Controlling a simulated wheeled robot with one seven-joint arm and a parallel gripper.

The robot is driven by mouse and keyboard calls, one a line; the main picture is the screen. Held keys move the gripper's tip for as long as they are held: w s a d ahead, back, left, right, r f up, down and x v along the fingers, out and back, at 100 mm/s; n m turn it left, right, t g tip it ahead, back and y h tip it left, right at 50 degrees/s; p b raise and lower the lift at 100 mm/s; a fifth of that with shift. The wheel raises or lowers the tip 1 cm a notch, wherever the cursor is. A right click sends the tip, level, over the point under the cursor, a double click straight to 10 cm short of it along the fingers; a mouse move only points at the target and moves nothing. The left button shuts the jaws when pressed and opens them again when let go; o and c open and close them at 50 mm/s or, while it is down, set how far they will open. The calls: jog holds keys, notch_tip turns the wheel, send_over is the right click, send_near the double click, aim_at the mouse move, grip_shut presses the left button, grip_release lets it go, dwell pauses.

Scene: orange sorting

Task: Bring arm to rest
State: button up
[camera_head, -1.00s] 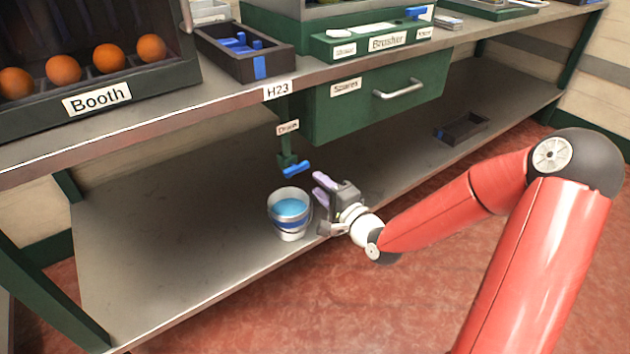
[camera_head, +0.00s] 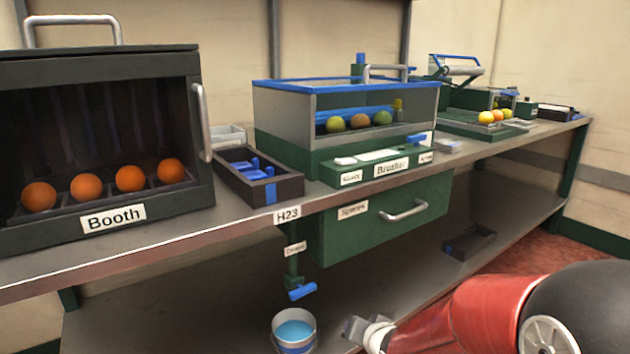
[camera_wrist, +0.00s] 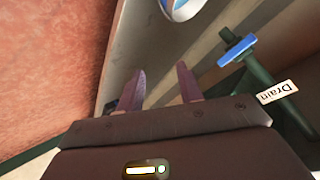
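My red arm (camera_head: 465,312) reaches in from the lower right, low beside the bench. My gripper (camera_wrist: 160,82) is to the right of a bucket of blue liquid (camera_head: 300,347) on the lower shelf, apart from it. In the wrist view its two purple fingers stand apart with nothing between them. In the head view only the grey gripper body shows clearly, near the bottom edge. The bucket's rim also shows at the top of the wrist view (camera_wrist: 166,12).
The drain's blue handle (camera_head: 302,291) hangs above the bucket. The green Spares drawer (camera_head: 370,222) is shut above my gripper. The shelf edge lies close by. The booth (camera_head: 160,215) holds several oranges. A dark tray (camera_head: 470,243) lies farther right on the shelf.

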jog(key=s+d+r+n+g+h, duration=0.1)
jog(key=s+r, duration=0.5)
jog(key=s, duration=0.6)
jog(key=s+d+r+n+g+h, duration=0.1)
jog(key=s+d+r+n+g, duration=0.2)
jog(key=s, duration=0.9)
notch_tip(320, 180, up, 4)
jog(key=shift+d+f+h, duration=0.25)
jog(key=shift+d+h, duration=0.05)
jog(key=shift+d, duration=0.55)
